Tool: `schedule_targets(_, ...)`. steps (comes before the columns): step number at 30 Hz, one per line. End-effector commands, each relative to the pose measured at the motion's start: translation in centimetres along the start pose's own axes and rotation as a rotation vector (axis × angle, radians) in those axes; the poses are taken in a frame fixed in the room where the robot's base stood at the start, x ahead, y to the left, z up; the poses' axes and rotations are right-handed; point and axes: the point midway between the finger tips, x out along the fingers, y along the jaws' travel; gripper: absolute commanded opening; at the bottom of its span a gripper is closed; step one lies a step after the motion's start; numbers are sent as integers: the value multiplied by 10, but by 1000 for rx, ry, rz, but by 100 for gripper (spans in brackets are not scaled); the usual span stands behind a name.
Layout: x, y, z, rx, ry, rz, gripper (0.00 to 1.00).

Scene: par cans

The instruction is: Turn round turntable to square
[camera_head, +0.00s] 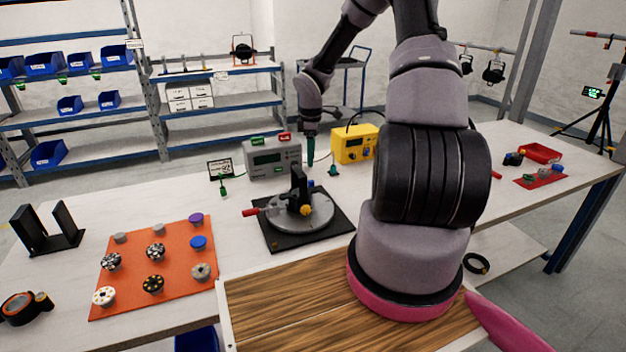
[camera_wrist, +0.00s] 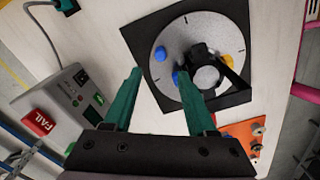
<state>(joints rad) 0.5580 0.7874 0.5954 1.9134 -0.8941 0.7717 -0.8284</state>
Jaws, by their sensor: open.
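The round turntable (camera_head: 290,222) is a grey disc with dark tick marks on a black square base (camera_head: 273,243). It carries a black upright fixture (camera_head: 297,190) and a yellow knob (camera_head: 306,210). A red-tipped handle (camera_head: 250,212) sticks out at its left. The wrist view shows the disc (camera_wrist: 172,38) with a blue knob (camera_wrist: 160,53), another blue part beside the right finger, and the yellow knob (camera_wrist: 226,60). My gripper (camera_head: 310,150) has teal fingers, open and empty, above and behind the turntable. Its fingers (camera_wrist: 158,82) show apart in the wrist view; the right one overlaps the disc's edge.
A grey instrument (camera_head: 272,160) with a red FAIL sign (camera_wrist: 38,122) stands behind the turntable. A yellow box (camera_head: 354,145) is right of my gripper. An orange mat (camera_head: 130,265) with several knobs lies at left. A black stand (camera_head: 45,228) is farther left.

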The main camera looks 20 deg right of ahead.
Motion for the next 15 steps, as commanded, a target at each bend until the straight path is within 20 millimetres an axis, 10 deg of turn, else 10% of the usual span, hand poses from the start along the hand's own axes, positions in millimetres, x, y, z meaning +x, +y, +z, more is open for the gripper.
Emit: schedule_targets(15,86,0,0,2,-1,-1,57)
